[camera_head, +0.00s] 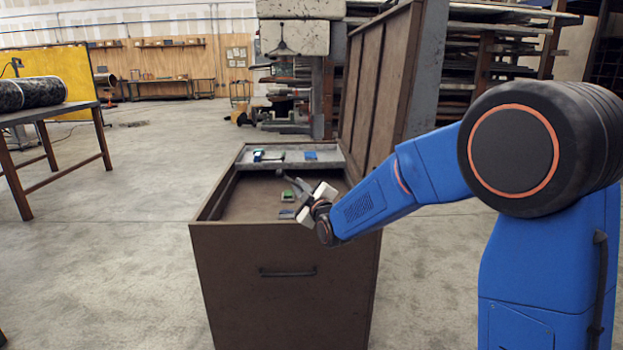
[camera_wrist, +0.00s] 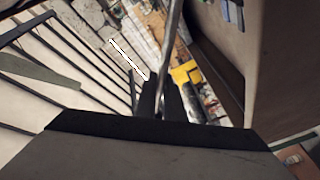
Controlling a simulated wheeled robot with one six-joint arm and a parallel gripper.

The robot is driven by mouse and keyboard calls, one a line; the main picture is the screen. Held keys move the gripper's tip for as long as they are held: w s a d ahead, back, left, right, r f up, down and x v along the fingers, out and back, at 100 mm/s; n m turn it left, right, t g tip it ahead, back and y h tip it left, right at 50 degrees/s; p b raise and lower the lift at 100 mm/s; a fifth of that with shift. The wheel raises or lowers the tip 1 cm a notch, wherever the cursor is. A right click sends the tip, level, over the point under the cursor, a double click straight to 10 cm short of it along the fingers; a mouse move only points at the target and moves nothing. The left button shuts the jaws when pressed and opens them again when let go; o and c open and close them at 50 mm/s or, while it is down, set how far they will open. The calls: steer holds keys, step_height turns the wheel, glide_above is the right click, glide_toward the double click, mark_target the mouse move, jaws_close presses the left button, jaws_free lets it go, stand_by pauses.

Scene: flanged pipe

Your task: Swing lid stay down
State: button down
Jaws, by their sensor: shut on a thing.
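The brown chest (camera_head: 285,300) stands open in the head view, with its tall lid (camera_head: 368,90) raised at the back right. My gripper (camera_head: 306,195) is over the chest's open top near its right side. In the wrist view my gripper (camera_wrist: 161,100) is shut on a thin grey rod, the lid stay (camera_wrist: 172,40), which runs up between the two dark fingers to the top of the picture. In the head view a grey bar, seemingly the stay (camera_head: 288,180), shows just left of my gripper. Its pivot end cannot be made out.
A grey tray (camera_head: 325,156) with small items crosses the chest's back. A green item (camera_head: 287,196) lies inside the chest. A grey machine stands behind it, and a table (camera_head: 60,108) stands at the left. The floor left of the chest is clear.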

step_height(320, 180, down, 6)
steer(key=a+n+g, duration=0.1)
steer(key=a+n, duration=0.1)
steer(key=n, duration=0.1)
steer(key=shift+a+r+h, duration=0.25)
steer(key=shift+a+h, duration=0.15)
steer(key=shift+n, duration=0.3)
steer(key=c, duration=1.8)
jaws_free()
steer(key=shift+c, duration=0.2)
steer(key=v, duration=1.7)
steer(key=shift+s+d, duration=0.15)
steer(key=shift+d, duration=0.05)
steer(key=shift+r, duration=0.1)
